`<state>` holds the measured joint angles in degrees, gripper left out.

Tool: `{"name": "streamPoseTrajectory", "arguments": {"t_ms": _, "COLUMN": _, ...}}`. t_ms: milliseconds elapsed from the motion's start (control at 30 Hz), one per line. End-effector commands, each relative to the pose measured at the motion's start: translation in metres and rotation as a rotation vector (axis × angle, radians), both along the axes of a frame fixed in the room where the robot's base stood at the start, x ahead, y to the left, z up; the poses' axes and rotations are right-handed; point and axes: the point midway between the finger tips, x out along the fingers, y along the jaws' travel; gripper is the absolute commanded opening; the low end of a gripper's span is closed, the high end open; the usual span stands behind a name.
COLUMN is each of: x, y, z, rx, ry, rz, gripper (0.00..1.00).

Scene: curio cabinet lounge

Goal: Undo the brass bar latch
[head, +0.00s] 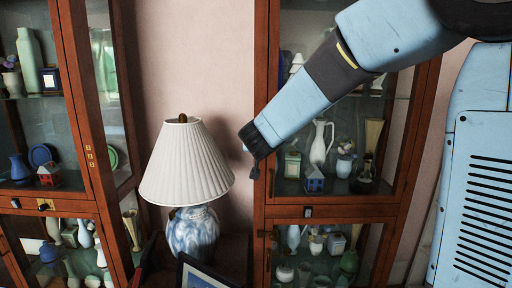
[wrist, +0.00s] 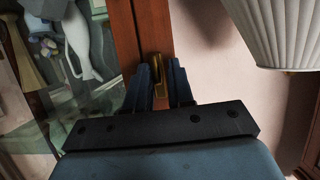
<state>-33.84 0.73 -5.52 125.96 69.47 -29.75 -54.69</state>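A small upright brass piece (wrist: 157,68), which looks like the bar latch, is on the reddish wooden frame of the right cabinet in the wrist view. My gripper (wrist: 161,78) points at it, with its two dark fingers on either side of the brass. A gap shows between the fingers, and I cannot tell whether either touches the brass. In the head view my gripper (head: 254,168) is at the left upright of the right cabinet (head: 261,100), and the brass there is largely hidden by it.
A table lamp (head: 187,165) with a pleated white shade stands just left of my gripper; its shade also shows in the wrist view (wrist: 275,35). Glass doors hold vases and ornaments behind them. Another cabinet (head: 75,100) stands at the left. A picture frame (head: 200,275) is below the lamp.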

Motion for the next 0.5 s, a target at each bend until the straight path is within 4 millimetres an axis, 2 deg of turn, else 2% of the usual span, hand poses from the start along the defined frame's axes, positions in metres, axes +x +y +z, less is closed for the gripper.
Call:
{"name": "streamPoseTrajectory", "arguments": {"t_ms": 33, "x": 0.0000, "y": -0.0005, "z": -0.0005, "rx": 0.000, "ry": 0.001, "rz": -0.001, "gripper": 0.28}}
{"name": "streamPoseTrajectory", "arguments": {"t_ms": 133, "x": -0.0001, "y": -0.0011, "z": -0.0012, "rx": -0.001, "ry": 0.002, "rz": -0.002, "gripper": 0.36}}
{"name": "streamPoseTrajectory", "arguments": {"t_ms": 500, "x": -0.0067, "y": -0.0015, "z": 0.0008, "rx": 0.001, "ry": 0.003, "rz": -0.004, "gripper": 0.36}}
